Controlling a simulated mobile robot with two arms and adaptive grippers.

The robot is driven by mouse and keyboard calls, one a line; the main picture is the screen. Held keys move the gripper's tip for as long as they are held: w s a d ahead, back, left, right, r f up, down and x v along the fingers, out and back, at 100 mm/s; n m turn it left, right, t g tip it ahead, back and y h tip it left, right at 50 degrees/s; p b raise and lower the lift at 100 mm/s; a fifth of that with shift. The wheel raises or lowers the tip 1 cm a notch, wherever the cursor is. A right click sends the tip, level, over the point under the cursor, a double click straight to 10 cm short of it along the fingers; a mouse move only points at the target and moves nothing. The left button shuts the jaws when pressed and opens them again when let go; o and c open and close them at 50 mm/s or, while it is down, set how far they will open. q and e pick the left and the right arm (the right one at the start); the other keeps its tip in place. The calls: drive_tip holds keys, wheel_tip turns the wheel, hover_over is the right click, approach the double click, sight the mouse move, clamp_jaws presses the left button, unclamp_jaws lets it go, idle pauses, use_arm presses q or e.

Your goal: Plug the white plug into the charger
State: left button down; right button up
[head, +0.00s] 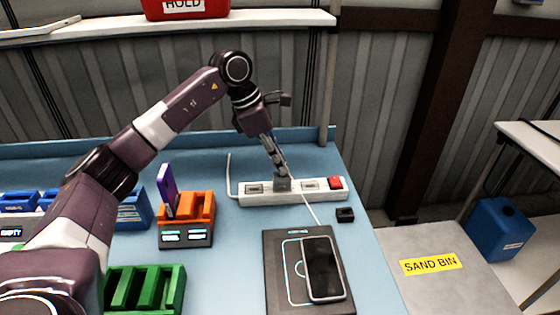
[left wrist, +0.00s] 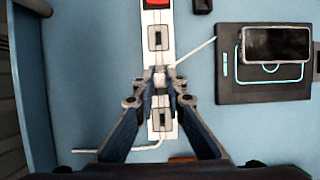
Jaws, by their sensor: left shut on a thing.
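My left gripper (head: 282,182) reaches down over the middle of a white power strip (head: 250,198) on the blue table. Whether the plug is seated in a socket is hidden by the fingers. A thin white cable (left wrist: 196,52) runs from near the plug towards a black charging pad (left wrist: 228,88), which also shows in the head view (head: 283,285). A phone (head: 322,268) lies on the pad. My right gripper is not in view.
The strip has a red switch (head: 336,183) at its right end and sockets on both sides of the gripper. A small black block (head: 345,214) lies nearby. An orange rack (head: 199,212) with a purple phone and a green rack (head: 146,288) stand left.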

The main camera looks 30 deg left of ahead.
use_arm(q)
drive_tip(key=shift+f, duration=0.55)
idle(0.5)
drive_tip(key=c, duration=1.9)
unclamp_jaws()
drive_tip(key=o, duration=0.4)
drive_tip(key=shift+r, duration=0.1)
drive_tip(key=shift+r+p, duration=2.65)
drive_tip(key=shift+r, duration=0.85)
drive_tip(key=shift+f, duration=0.1)
